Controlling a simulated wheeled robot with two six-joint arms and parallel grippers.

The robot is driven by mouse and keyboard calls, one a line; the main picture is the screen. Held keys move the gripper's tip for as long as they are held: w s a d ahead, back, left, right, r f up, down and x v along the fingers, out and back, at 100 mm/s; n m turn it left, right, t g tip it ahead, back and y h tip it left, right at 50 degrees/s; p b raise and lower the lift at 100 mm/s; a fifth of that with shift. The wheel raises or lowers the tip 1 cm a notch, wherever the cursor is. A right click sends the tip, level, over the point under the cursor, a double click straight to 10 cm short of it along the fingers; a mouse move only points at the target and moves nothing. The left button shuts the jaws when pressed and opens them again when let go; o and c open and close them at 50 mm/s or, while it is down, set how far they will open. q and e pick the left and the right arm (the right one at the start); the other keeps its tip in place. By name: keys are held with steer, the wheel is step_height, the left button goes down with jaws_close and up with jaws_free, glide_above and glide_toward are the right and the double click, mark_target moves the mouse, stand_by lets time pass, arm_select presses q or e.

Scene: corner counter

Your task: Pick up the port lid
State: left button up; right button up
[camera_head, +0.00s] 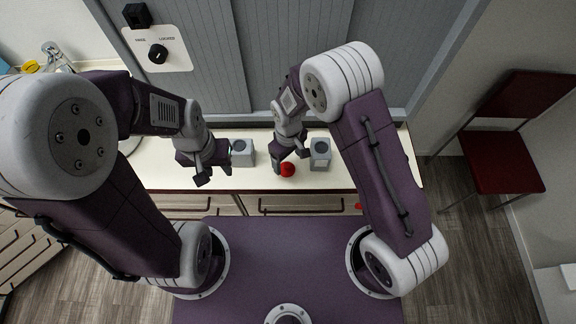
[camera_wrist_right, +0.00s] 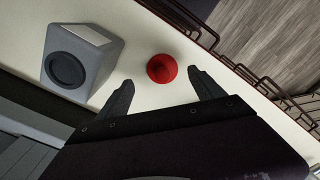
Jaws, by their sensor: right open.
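The port lid looks to be the small round red piece (camera_head: 287,169) on the cream counter, near its front edge. It also shows in the right wrist view (camera_wrist_right: 161,68). My right gripper (camera_head: 290,163) is open and empty above the counter by it. In the right wrist view my two dark fingertips (camera_wrist_right: 160,80) stand apart, with the red piece between and slightly beyond them, not gripped. A grey block with a round dark port (camera_head: 242,157) and a second such block (camera_head: 320,158) stand on the counter. My left gripper (camera_head: 213,177) looks open and empty, left of the first block.
One grey block (camera_wrist_right: 98,58) shows close to the fingers in the right wrist view. A grey panel (camera_head: 290,50) rises behind the counter (camera_head: 160,172). Drawers with dark handles (camera_head: 300,208) lie below its front edge. A dark red chair (camera_head: 500,160) stands far right.

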mark_target(287, 165)
steer(key=f, duration=0.2)
steer(key=f+p, duration=0.1)
steer(key=shift+s+a+f, duration=0.15)
steer(key=shift+a+f, duration=0.15)
steer(key=shift+f, duration=0.25)
steer(key=shift+d, duration=0.1)
steer(key=shift+c, duration=0.9)
steer(key=c, duration=1.2)
steer(key=shift+c, duration=0.2)
